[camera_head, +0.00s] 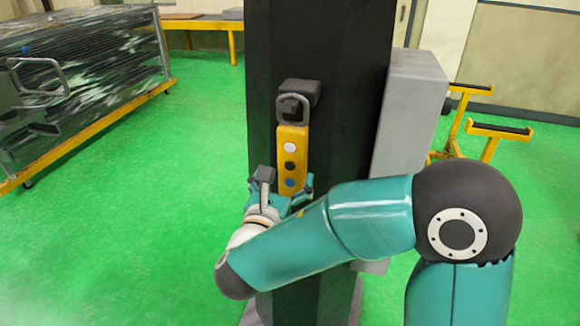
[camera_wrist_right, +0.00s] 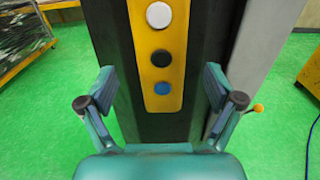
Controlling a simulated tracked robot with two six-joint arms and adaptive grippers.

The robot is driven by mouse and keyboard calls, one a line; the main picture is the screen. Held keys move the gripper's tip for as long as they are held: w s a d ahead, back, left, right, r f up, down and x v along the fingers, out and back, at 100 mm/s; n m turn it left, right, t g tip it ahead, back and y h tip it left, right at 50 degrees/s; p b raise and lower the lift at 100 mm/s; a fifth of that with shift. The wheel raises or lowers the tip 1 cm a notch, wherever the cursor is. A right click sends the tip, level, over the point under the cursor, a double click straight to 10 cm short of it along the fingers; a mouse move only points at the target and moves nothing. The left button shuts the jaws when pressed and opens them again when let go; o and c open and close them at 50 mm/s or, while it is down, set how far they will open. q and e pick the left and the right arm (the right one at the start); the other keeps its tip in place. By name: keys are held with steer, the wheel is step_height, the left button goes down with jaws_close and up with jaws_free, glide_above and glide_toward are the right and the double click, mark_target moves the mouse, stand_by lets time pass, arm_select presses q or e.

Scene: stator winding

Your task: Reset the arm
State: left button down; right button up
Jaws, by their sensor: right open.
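My right arm comes in from the right in the head view. Its gripper (camera_head: 287,182) is in front of the lower end of a yellow control pendant (camera_head: 292,150). The pendant hangs from a hook on a black column (camera_head: 345,90) and has a white, a black and a blue button. In the right wrist view, my right gripper (camera_wrist_right: 158,92) is open and empty. Its two fingers stand to either side of the pendant (camera_wrist_right: 158,60), apart from it, with the blue button (camera_wrist_right: 162,88) between them. My left gripper is in neither view.
A grey box (camera_head: 410,110) is fixed to the column's right side. A yellow-framed rack (camera_head: 90,80) stands at the left, and a yellow stand (camera_head: 480,130) is behind at the right. The green floor (camera_head: 120,230) is free at the left.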

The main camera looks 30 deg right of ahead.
steer(key=v, duration=0.7)
steer(key=s+d+f+m+g+y, duration=0.1)
steer(key=s+f+g+y, duration=0.15)
steer(key=f, duration=0.65)
steer(key=s+d+f+m+g+y, duration=0.1)
steer(key=f+g, duration=0.3)
steer(key=f, duration=0.4)
steer(key=s+a+f+m+g+y, duration=0.4)
steer(key=s+a+f+m+y, duration=0.2)
steer(key=s+f, duration=0.3)
steer(key=s+a+f+m+g+y, duration=0.5)
steer(key=s+f+m, duration=0.15)
steer(key=f, duration=0.55)
steer(key=w+a+f+m+t+y, duration=0.2)
steer(key=f+m, duration=0.5)
steer(key=m, duration=0.7)
steer(key=shift+w+a+t+y, duration=0.15)
steer(key=shift+w+t+y, duration=0.5)
steer(key=shift+w+t, duration=0.55)
steer(key=shift+s+f, duration=0.1)
steer(key=shift+f, duration=0.05)
